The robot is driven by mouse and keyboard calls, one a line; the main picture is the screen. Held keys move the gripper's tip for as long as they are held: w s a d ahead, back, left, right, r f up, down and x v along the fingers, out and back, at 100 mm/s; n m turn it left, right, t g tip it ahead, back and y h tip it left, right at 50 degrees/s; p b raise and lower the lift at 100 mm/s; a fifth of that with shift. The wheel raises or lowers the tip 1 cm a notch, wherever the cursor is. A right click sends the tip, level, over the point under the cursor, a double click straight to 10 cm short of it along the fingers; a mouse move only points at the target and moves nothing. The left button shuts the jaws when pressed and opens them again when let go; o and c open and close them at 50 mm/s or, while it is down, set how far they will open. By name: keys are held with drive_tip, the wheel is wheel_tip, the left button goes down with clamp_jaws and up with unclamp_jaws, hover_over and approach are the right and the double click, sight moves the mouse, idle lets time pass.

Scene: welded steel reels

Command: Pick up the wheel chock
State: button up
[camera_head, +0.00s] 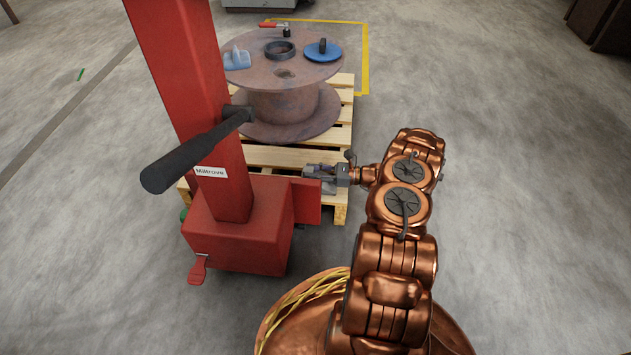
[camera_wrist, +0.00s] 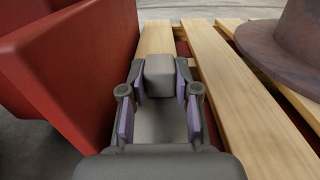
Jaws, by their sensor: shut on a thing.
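In the wrist view my gripper (camera_wrist: 160,105) has its two purple-padded fingers on either side of a grey block, which I take to be the wheel chock (camera_wrist: 159,72). The gripper is shut on it. The block has a raised far end and a lower grey part between the fingers. Pallet boards show beneath and beyond it. In the head view my gripper (camera_head: 327,174) is at the near part of the pallet, beside the red machine. The chock is too small there to make out clearly from the gripper.
A red machine (camera_head: 240,235) with a black handle stands close left of the gripper; its red plate also shows in the wrist view (camera_wrist: 75,75). A rusty reel (camera_head: 285,105) stands on the wooden pallet (camera_head: 275,157), bearing small items. The floor at right is clear.

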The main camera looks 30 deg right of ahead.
clamp_jaws()
